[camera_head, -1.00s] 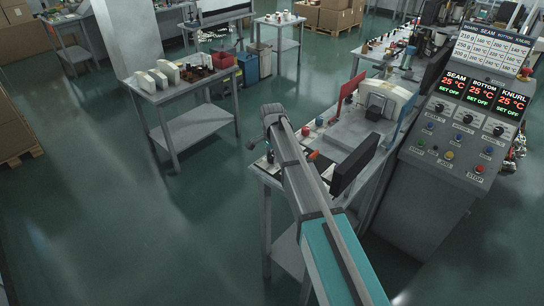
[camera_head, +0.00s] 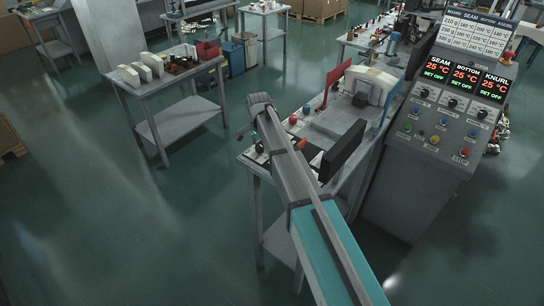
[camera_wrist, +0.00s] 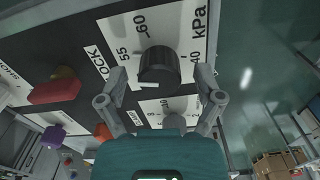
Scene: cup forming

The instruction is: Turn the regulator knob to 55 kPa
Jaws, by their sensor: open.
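The regulator knob (camera_wrist: 158,66), dark and round, sits on a white scale plate (camera_wrist: 185,25) marked kPa, with 60, 55 and 40 legible around it. A small white mark shows at the knob's lower left; I cannot tell for certain that it is its pointer. My gripper (camera_wrist: 162,76) is open, with one finger on each side of the knob in the wrist view. The fingers look apart from the knob, though the depth is hard to judge.
Close by in the wrist view are a red control (camera_wrist: 55,91), a purple one (camera_wrist: 52,136), an orange one (camera_wrist: 102,131) and a second scale plate (camera_wrist: 180,106). A dark screen (camera_head: 343,149) stands right of my arm. The control console (camera_head: 432,150) is farther right. Open floor lies left.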

